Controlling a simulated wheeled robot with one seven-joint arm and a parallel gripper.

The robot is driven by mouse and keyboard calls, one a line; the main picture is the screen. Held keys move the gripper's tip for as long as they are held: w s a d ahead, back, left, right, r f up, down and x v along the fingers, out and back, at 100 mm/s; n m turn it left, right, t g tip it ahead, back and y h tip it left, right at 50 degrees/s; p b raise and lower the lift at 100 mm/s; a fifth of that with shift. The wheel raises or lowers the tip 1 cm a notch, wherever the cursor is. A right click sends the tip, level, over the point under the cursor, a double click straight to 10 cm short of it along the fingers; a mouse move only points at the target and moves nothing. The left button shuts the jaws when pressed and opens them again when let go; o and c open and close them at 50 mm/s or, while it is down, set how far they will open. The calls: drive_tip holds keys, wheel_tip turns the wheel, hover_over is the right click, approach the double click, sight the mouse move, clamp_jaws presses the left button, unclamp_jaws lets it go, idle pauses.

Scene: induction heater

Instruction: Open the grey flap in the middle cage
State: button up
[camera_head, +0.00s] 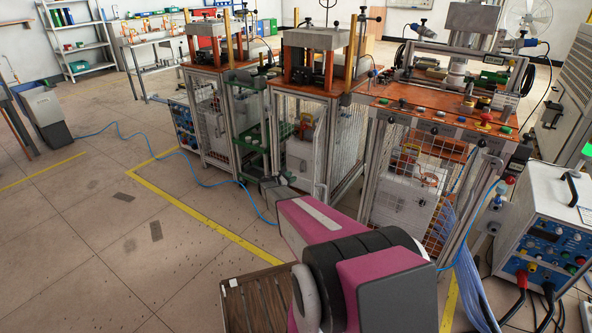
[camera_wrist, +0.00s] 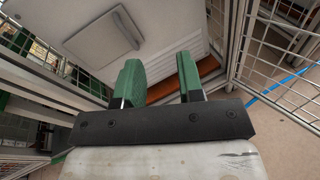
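The middle cage (camera_head: 328,128) stands between two similar cages, with metal posts and mesh sides. Inside it is a pale box (camera_head: 299,158). In the wrist view a light grey rectangular flap (camera_wrist: 101,38) lies flat against the pale box face, at upper left, and looks shut. My gripper (camera_wrist: 160,82) has two green fingers with a clear gap between them and nothing held. The fingers are below and right of the flap in the wrist view, apart from it. In the head view my arm reaches to the middle cage's lower front left; my fingertips cannot be made out there.
Metal cage posts (camera_wrist: 234,40) and mesh (camera_wrist: 282,45) stand close right of my fingers. An orange bar (camera_wrist: 165,90) lies behind them. A green frame (camera_head: 252,140) stands left of the middle cage. A blue cable (camera_head: 165,157) crosses the floor; open floor lies left.

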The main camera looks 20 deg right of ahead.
sight(295, 165)
drive_tip(key=w+f+n+t, duration=0.2)
drive_tip(key=w+f+n, duration=0.1)
drive_tip(key=w, duration=0.3)
drive_tip(key=x, duration=0.9)
drive_tip(key=shift+d+r+h, duration=0.3)
drive_tip(key=shift+d+r, duration=0.1)
drive_tip(key=shift+r, duration=0.1)
clamp_jaws()
